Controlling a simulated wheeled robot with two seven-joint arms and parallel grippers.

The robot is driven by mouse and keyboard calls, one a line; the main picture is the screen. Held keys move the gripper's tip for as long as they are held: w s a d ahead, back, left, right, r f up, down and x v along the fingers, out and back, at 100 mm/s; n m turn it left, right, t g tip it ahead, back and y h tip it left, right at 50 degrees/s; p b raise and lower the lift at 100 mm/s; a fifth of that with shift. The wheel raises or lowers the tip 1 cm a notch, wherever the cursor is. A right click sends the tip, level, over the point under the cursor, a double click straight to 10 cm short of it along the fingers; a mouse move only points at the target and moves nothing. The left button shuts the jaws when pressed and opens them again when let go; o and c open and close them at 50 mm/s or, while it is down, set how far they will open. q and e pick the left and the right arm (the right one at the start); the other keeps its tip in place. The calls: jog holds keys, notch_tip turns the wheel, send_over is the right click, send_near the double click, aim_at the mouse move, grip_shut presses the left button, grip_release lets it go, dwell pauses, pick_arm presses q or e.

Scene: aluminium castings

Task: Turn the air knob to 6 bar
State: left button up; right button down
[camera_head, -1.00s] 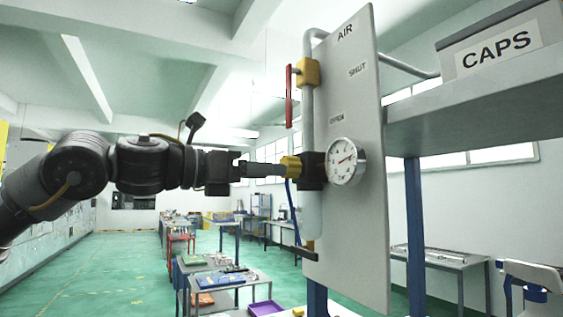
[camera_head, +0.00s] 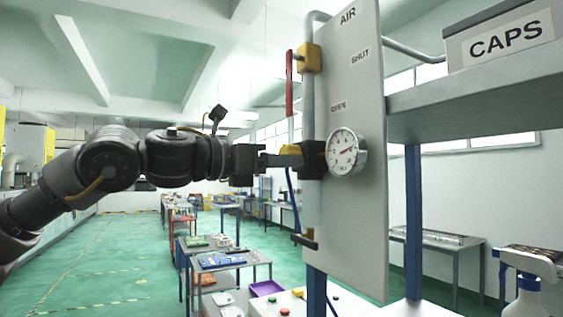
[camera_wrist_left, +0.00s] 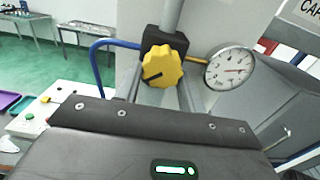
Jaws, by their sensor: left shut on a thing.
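The yellow air knob (camera_head: 291,149) sits on a black regulator body (camera_head: 313,158) at the left edge of the grey panel. In the left wrist view the scalloped knob (camera_wrist_left: 162,72) with its dark pointer line lies between my fingers. My left gripper (camera_head: 284,159) comes in level from the left and is shut on the knob, partly covering it. The round white gauge (camera_head: 343,152) is right of the regulator, and it also shows in the left wrist view (camera_wrist_left: 230,69). Its red needle points right and slightly up; its numbers are too small to read. My right gripper is not in view.
A red lever (camera_head: 289,83) on a yellow valve (camera_head: 309,57) is above the knob, beside the SHUT and OPEN labels. A blue hose (camera_head: 292,200) hangs below. A shelf with a CAPS box (camera_head: 500,40) juts out at the right.

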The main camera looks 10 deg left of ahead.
pick_arm(q)
jog(key=shift+n, duration=0.4)
jog(key=n+b, duration=0.1)
jog(key=n, duration=0.5)
jog(key=n+b, duration=0.1)
jog(key=n, duration=0.2)
jog(key=shift+s+d+r+b, duration=0.25)
jog(key=shift+s+r+b, duration=0.05)
jog(key=shift+s+b, duration=0.05)
dwell(0.3)
jog(key=o, duration=1)
jog(key=shift+c, duration=0.2)
jog(key=shift+f, duration=0.1)
